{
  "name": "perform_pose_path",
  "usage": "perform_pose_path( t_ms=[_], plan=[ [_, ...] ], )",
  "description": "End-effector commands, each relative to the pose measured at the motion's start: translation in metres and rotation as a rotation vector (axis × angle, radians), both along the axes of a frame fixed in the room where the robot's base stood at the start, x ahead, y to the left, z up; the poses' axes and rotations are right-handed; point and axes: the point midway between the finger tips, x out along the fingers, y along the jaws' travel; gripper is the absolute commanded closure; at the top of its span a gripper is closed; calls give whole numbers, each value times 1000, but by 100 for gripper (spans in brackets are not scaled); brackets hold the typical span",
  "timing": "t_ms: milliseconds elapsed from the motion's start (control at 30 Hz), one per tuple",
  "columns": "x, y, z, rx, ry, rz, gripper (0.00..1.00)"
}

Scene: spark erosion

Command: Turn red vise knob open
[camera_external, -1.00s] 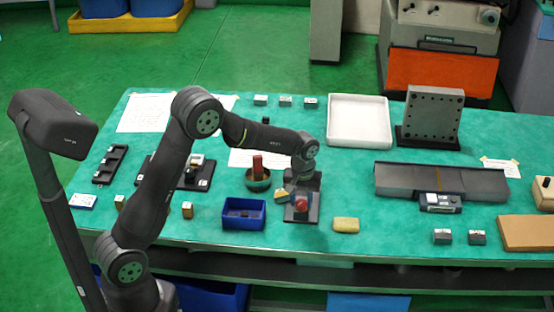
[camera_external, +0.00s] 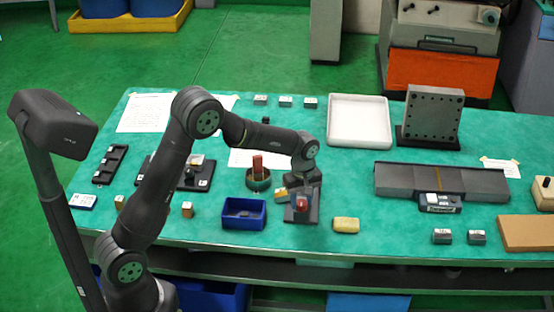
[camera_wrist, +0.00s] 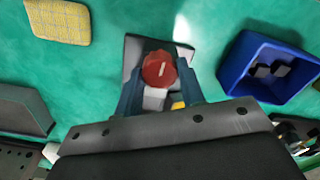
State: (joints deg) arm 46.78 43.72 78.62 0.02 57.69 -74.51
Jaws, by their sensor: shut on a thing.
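The red vise knob (camera_wrist: 159,68) is round with a pale line across its face, and it sits on a dark vise base (camera_wrist: 133,58). In the external view the knob (camera_external: 302,204) shows at the front of the vise, just below my gripper (camera_external: 303,194). In the wrist view my gripper (camera_wrist: 160,78) has one finger on each side of the knob and is shut on it. The pale line points nearly up and down in that view. The contact faces are partly hidden.
A blue bin (camera_external: 243,214) stands left of the vise, and a yellow sponge (camera_external: 346,225) lies to its right. A bowl with a reddish-brown handle (camera_external: 258,167) stands behind left. A grey rail-like block (camera_external: 440,182) lies farther right. The table front edge is close.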

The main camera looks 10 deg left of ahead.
Motion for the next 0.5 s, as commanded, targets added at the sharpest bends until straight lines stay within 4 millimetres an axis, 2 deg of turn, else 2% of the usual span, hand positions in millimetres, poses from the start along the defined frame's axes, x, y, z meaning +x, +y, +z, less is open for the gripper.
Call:
perform_pose_path(
  t_ms=[333,367,467,500],
  plan=[
    [0,-1,1,-2,0,3,87],
    [0,-1,1,-2,0,3,62],
    [0,-1,1,-1,0,3,43],
    [0,0,0,-1,0,3,42]
  ],
)
